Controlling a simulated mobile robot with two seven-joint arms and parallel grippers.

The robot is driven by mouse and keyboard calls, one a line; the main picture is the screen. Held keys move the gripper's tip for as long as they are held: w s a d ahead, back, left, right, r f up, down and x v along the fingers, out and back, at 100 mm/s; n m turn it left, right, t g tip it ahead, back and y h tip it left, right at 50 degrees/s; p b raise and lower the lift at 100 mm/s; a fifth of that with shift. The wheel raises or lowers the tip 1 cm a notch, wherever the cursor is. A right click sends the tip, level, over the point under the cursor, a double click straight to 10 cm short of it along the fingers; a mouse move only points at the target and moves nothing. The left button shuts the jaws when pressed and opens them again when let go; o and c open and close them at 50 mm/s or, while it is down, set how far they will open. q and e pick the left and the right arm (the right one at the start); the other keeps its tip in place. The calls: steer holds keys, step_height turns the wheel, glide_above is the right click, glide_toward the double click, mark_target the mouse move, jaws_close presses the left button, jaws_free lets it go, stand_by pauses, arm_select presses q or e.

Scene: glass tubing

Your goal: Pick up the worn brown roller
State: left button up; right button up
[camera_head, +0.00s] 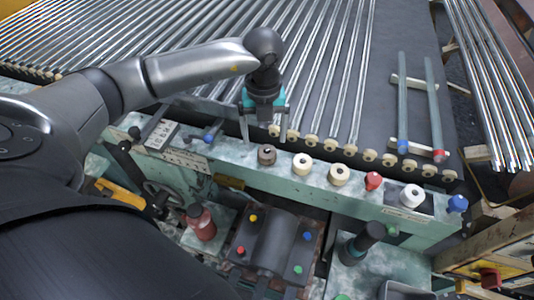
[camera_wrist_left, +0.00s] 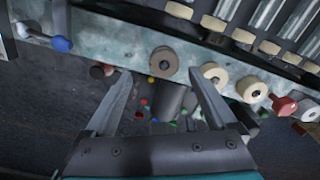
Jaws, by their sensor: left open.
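The worn brown roller (camera_head: 267,155) stands on the green machine ledge, left of two cream rollers (camera_head: 302,163). In the left wrist view the brown roller (camera_wrist_left: 163,62) shows its round face with a dark centre, just beyond and between my fingertips. My left gripper (camera_head: 263,139) is open and empty, with its fingers pointing down above and just behind the brown roller. The left wrist view shows both fingers (camera_wrist_left: 160,76) apart with nothing between them. I cannot tell the exact height gap. My right gripper is not in view.
A red knob (camera_head: 373,181), a white spool (camera_head: 412,195) and a blue knob (camera_head: 457,203) stand farther right on the ledge. Glass tubes on a row of small cream wheels (camera_head: 330,144) lie behind. A blue-tipped tool (camera_head: 208,137) lies to the left.

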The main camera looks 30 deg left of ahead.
mark_target(267, 151)
arm_select(q)
steer(key=f, duration=0.5)
steer(key=shift+d, duration=0.35)
steer(key=shift+r, duration=0.1)
steer(key=c, duration=1.4)
